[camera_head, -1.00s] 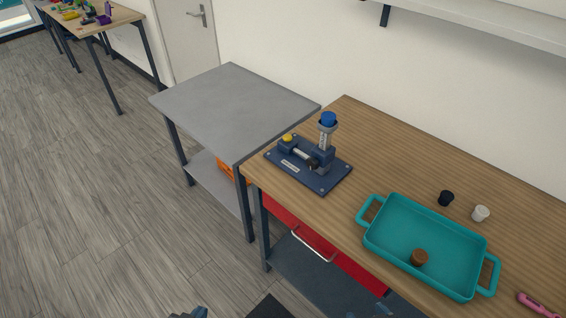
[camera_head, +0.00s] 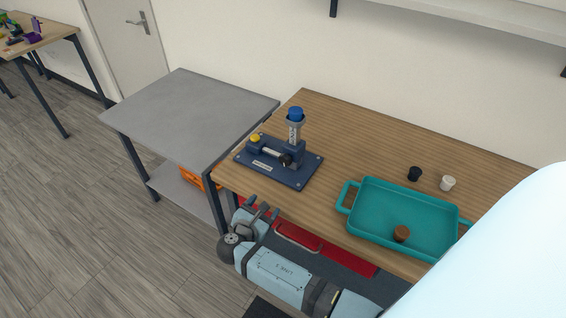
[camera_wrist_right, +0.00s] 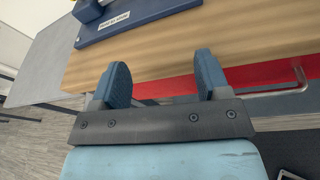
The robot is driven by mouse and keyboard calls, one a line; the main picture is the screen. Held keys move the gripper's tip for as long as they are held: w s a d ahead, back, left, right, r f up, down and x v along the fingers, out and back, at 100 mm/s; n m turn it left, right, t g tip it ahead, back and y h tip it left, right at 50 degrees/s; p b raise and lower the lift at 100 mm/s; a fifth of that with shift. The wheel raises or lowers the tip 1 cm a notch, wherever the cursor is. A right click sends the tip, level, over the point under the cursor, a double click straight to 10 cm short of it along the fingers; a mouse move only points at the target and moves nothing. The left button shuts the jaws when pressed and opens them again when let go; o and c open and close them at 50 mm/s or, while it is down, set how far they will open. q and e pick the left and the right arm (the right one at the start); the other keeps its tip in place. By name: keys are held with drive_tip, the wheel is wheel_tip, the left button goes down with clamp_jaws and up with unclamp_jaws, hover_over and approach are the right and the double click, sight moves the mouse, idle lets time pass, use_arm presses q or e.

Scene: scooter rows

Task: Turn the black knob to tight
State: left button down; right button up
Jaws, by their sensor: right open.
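The black knob (camera_head: 286,160) sits on the front of a dark blue fixture (camera_head: 300,179), at the end of a pale horizontal shaft. The fixture also has a yellow knob (camera_head: 255,138) at the left and a blue knob (camera_head: 295,114) on top of a clear column. My right gripper (camera_head: 262,209) is open and empty in front of the table edge, below and left of the black knob. In the right wrist view the open fingers (camera_wrist_right: 162,80) point towards the table, with the fixture's base (camera_wrist_right: 140,22) beyond them. The black knob is not seen there. My left gripper is out of view.
A teal tray (camera_head: 357,229) holds a brown knob-like piece (camera_head: 401,233). A black cap (camera_head: 414,174) and a white cap (camera_head: 447,183) stand behind it. A red drawer (camera_head: 334,254) is below the tabletop. A grey table (camera_head: 185,112) adjoins at the left.

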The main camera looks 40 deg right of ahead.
sight(284, 162)
wheel_tip(284, 162, up, 5)
drive_tip(key=w+n+h, duration=0.1)
drive_tip(key=w+h, duration=0.1)
drive_tip(key=h, duration=0.1)
drive_tip(key=p+x, duration=0.2)
drive_tip(key=x, duration=1.1)
drive_tip(key=shift+d+p, duration=0.3)
drive_tip(key=shift+c, duration=0.2)
drive_tip(key=c, duration=0.9)
